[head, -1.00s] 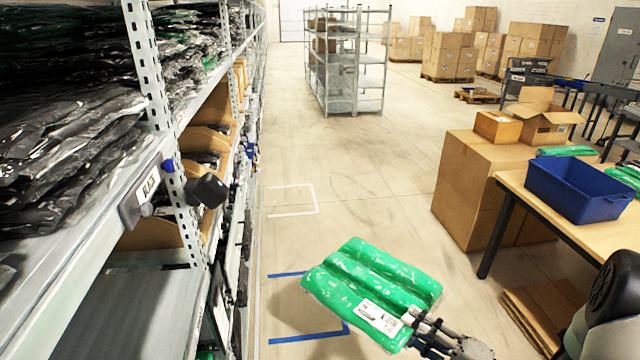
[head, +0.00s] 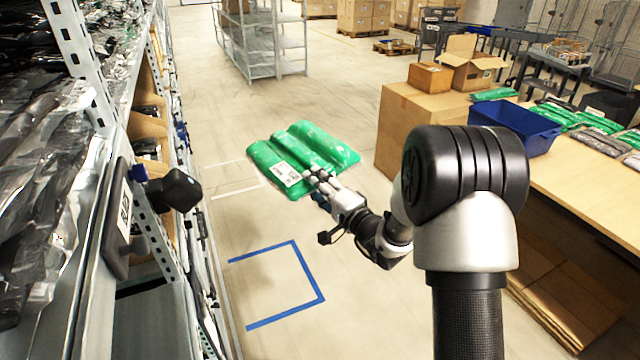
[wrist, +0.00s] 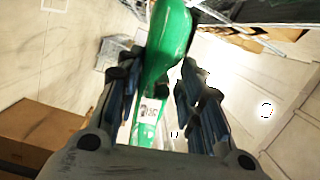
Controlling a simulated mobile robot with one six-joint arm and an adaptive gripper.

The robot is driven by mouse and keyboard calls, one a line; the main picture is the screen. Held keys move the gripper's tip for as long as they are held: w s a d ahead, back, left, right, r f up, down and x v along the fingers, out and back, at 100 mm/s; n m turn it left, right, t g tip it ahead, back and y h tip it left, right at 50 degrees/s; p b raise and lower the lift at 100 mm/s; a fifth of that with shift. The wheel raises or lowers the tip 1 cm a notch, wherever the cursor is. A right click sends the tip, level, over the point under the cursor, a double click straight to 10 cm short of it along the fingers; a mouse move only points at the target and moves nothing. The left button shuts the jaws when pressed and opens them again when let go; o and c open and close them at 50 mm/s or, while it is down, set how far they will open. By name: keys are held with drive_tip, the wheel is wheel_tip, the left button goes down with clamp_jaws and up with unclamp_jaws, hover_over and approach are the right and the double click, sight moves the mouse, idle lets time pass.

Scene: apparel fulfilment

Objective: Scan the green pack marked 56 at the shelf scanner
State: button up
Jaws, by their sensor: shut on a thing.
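The green pack (head: 305,155) is a puffy green plastic bag with a white label, held in the air over the aisle floor. My gripper (head: 322,183) is shut on its near edge, close to the label. In the wrist view the pack (wrist: 168,45) stands between the two dark fingers of my gripper (wrist: 160,100), with the label showing; its number is too small to read. The scanner (head: 180,190), a small black block, is fixed to the shelf upright at left, beside a white tag. The pack is well apart from it, to its right and farther away.
The shelf rack (head: 85,190) with dark bagged packs runs along the left. A table (head: 575,185) with a blue bin (head: 515,130) and more packs is at right, beside a large carton (head: 400,130). The floor has a blue taped outline (head: 318,290); the aisle is clear.

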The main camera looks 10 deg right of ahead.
sight(299, 184)
drive_tip(key=s+a+f, duration=0.4)
drive_tip(key=s+a, duration=0.1)
drive_tip(key=a, duration=0.5)
drive_tip(key=shift+f, duration=0.35)
drive_tip(key=shift+s, duration=0.1)
drive_tip(key=d+r+p, duration=0.1)
drive_tip(key=r, duration=0.1)
drive_tip(key=w+d+r+p, duration=0.1)
drive_tip(key=d+r, duration=0.1)
drive_tip(key=r, duration=0.1)
drive_tip(key=d+r+p, duration=0.1)
drive_tip(key=d+r, duration=0.1)
drive_tip(key=r, duration=0.1)
drive_tip(key=shift+w+d+r, duration=0.1)
drive_tip(key=shift+w+d, duration=0.15)
drive_tip(key=shift+w, duration=0.05)
idle(0.6)
